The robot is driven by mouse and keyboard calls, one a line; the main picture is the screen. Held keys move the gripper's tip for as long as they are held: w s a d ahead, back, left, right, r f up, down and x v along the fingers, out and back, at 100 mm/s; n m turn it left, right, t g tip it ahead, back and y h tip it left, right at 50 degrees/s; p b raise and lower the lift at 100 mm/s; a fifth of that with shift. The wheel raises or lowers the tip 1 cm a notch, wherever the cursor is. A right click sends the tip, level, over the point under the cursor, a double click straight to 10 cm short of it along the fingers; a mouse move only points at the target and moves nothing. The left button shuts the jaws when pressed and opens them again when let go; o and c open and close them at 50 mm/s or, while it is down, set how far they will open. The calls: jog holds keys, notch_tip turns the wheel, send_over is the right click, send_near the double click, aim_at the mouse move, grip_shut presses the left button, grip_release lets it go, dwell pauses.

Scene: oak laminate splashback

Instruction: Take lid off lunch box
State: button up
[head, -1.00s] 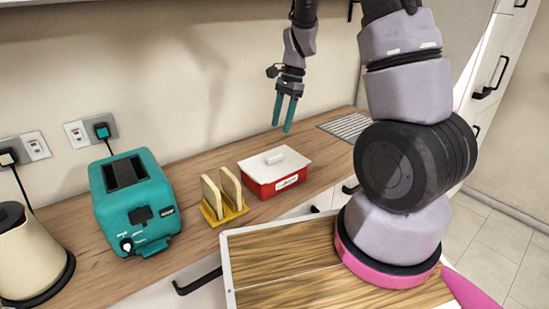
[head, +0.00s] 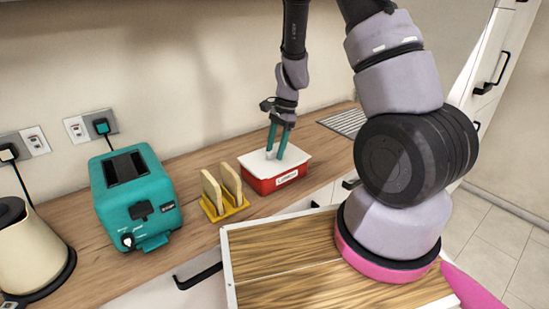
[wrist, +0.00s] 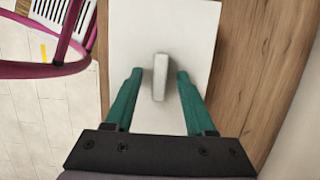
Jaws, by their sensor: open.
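The lunch box (head: 276,184) is red with a label on its front and stands on the wooden counter. Its white lid (head: 296,157) is on top. In the wrist view the lid (wrist: 190,40) shows as a white rectangle with a raised bar handle (wrist: 160,77) near its middle. My gripper (head: 275,156) has teal fingers and points down at the lid. In the wrist view my gripper (wrist: 158,76) is open, with one finger on each side of the handle and a gap on both sides. In the head view the fingers mostly hide the handle.
A yellow rack with two bread slices (head: 224,208) stands just left of the lunch box. A teal toaster (head: 140,200) and a cream kettle (head: 28,250) are farther left. A grooved metal panel (head: 345,121) lies to the right. The wall is close behind.

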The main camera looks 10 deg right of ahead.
jog(key=shift+c, duration=0.3)
grip_shut()
